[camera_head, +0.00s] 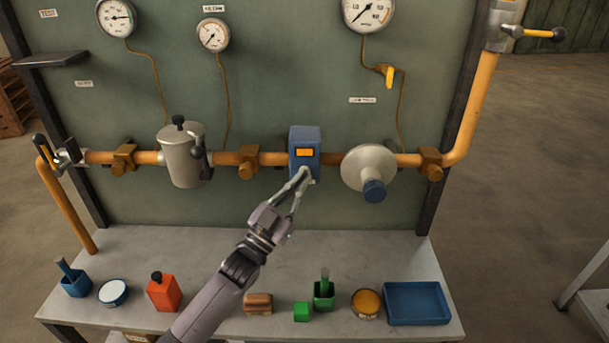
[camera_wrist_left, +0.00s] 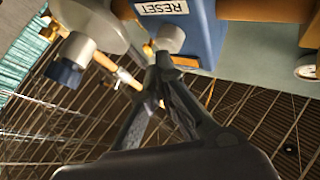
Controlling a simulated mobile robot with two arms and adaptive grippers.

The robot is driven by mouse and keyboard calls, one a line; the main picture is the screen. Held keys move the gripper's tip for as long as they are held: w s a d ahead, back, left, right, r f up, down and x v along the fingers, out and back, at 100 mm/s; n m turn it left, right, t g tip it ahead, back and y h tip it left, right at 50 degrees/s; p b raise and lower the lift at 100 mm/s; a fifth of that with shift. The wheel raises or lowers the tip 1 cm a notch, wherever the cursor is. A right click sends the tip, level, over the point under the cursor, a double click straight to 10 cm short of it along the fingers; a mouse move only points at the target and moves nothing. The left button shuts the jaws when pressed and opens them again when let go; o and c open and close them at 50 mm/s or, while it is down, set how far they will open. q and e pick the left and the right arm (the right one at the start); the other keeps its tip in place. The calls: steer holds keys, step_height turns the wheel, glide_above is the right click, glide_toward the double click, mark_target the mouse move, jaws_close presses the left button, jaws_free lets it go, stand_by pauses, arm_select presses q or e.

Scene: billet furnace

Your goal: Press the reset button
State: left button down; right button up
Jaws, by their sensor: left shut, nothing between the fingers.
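The blue control box (camera_head: 305,138) with a small orange display is mounted on the orange pipe in the head view. In the left wrist view the blue box (camera_wrist_left: 207,35) carries a white RESET label (camera_wrist_left: 160,7). A round grey reset button (camera_wrist_left: 170,36) sticks out beside that label. My left gripper (camera_head: 302,178) is shut and empty, its fingertips at the lower front of the box. In the wrist view its tips (camera_wrist_left: 164,58) are right by the button; I cannot tell whether they touch it. My right gripper is not in view.
A grey canister (camera_head: 183,158) and a round regulator (camera_head: 368,165) with a blue knob flank the box on the pipe. Below, the bench (camera_head: 215,245) holds a red bottle (camera_head: 164,293), a blue tray (camera_head: 416,303) and several small items. Gauges hang above.

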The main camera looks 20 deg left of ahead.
arm_select(q)
steer(key=shift+w+a+b, duration=0.15)
steer(key=shift+w+b, duration=0.2)
steer(key=shift+w, duration=0.2)
stand_by(0.6)
steer(key=shift+s, duration=0.15)
steer(key=shift+s+d+p, duration=0.25)
steer(key=shift+s+p, duration=0.3)
steer(key=shift+s, duration=0.25)
steer(key=s+p, duration=0.1)
steer(key=s, duration=0.1)
steer(key=s+d+p, duration=0.1)
steer(key=s, duration=0.1)
steer(key=shift+s+d, duration=0.2)
steer(key=shift+s, duration=0.2)
stand_by(0.5)
